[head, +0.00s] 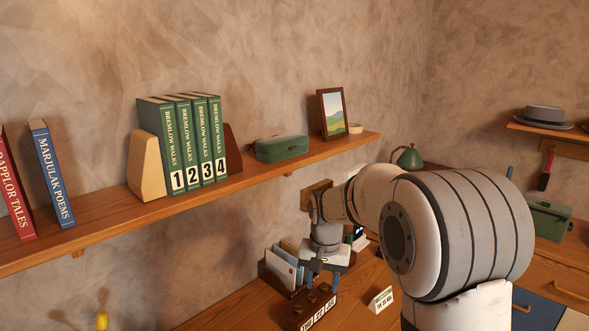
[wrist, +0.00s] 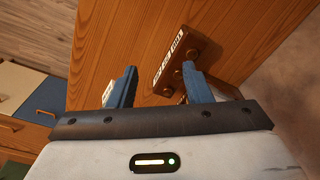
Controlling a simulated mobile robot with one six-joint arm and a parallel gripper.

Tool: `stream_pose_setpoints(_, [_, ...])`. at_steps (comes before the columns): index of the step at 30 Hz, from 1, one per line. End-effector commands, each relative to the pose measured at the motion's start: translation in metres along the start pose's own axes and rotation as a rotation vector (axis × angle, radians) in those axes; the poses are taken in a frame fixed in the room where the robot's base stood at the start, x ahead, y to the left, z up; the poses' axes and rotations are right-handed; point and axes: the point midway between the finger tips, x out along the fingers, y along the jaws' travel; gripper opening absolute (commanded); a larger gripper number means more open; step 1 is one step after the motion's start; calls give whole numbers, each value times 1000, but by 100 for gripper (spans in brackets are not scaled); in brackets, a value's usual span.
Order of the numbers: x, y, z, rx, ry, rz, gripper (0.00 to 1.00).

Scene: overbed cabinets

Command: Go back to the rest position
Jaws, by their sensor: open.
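My gripper (head: 322,278) is open in the head view, above the desk (head: 236,310) and below the wall shelf. In the wrist view its two blue fingers (wrist: 158,86) stand apart with nothing between them. Past the fingertips, a dark wooden block with white lettered tiles (wrist: 180,60) sits on the desk. The block also shows in the head view (head: 306,314), just below the gripper. My arm's pale links cover part of the desk and the wall behind.
The shelf (head: 235,174) holds green numbered books (head: 190,143), a green case (head: 281,148) and a picture frame (head: 332,112). A letter holder (head: 279,271) stands left of the gripper. A small white card (head: 381,299) stands to its right. A green box (head: 549,218) sits at right.

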Motion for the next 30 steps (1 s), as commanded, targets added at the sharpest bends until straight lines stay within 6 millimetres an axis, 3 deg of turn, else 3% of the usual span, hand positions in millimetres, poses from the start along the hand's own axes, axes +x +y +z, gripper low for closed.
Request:
stream_pose_setpoints(1, [-13, 12, 12, -10, 14, -4, 45])
stream_pose_setpoints(6, [-41, 45, 54, -58, 48, -12, 45])
stream_pose_setpoints(13, [-64, 85, 116, -122, 94, -16, 45])
stream_pose_setpoints(22, [-66, 126, 194, -201, 150, -11, 45])
stream_pose_setpoints(30, [-60, 138, 223, -232, 169, -6, 45])
